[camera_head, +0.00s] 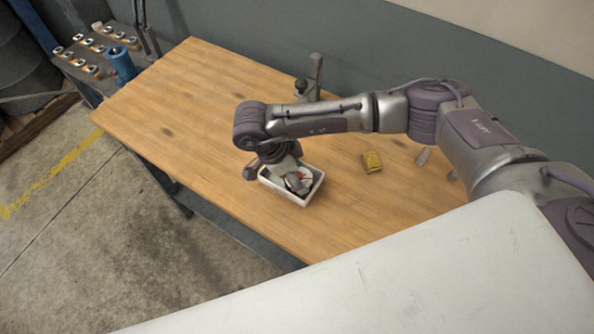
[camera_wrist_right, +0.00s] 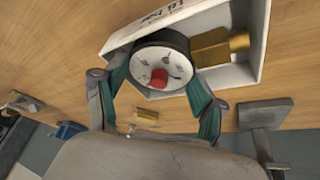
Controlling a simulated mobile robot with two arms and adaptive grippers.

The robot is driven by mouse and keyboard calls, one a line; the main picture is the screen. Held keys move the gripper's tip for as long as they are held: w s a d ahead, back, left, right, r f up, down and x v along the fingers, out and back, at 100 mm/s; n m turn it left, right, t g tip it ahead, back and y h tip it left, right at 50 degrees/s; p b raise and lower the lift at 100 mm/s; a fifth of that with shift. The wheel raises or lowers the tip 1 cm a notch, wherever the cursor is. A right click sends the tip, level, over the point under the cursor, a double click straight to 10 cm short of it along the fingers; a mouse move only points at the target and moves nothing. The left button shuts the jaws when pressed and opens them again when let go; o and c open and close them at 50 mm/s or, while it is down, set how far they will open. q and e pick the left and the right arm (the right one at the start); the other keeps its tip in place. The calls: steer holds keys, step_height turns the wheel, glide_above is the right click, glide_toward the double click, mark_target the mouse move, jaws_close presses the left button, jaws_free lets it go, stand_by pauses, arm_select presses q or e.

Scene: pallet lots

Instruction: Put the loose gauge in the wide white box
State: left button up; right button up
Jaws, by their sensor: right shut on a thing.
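The gauge (camera_wrist_right: 162,68) has a round white dial, a dark rim, a red centre and a brass fitting. My right gripper (camera_wrist_right: 158,82) is shut on it, with teal-padded fingers on both sides of the dial. The white box (camera_wrist_right: 262,42) lies beneath; the brass fitting shows within its walls, and the dial overlaps the near wall. In the head view, the box (camera_head: 279,192) stands on the table and my right gripper (camera_head: 293,181) reaches down over it, partly covering the gauge (camera_head: 304,177). I cannot tell whether the gauge touches the box floor. My left gripper is not in view.
A small yellow-brass block (camera_head: 372,162) lies on the wooden table (camera_head: 215,130), right of the box. A grey fixture (camera_head: 312,78) stands at the back edge. A blue cylinder (camera_head: 121,64) and a rack of fittings (camera_head: 93,50) are far left. The table's left part is clear.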

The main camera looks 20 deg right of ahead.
steer(key=shift+f, duration=0.1)
steer(key=o, duration=0.9)
steer(key=shift+f, duration=0.1)
steer(key=o, duration=0.4)
steer(key=shift+o, duration=0.2)
steer(key=shift+r, duration=0.35)
steer(key=b+v, duration=0.2)
steer(key=v, duration=0.9)
steer(key=shift+a+r+b, duration=0.15)
steer(key=shift+r+b, duration=0.25)
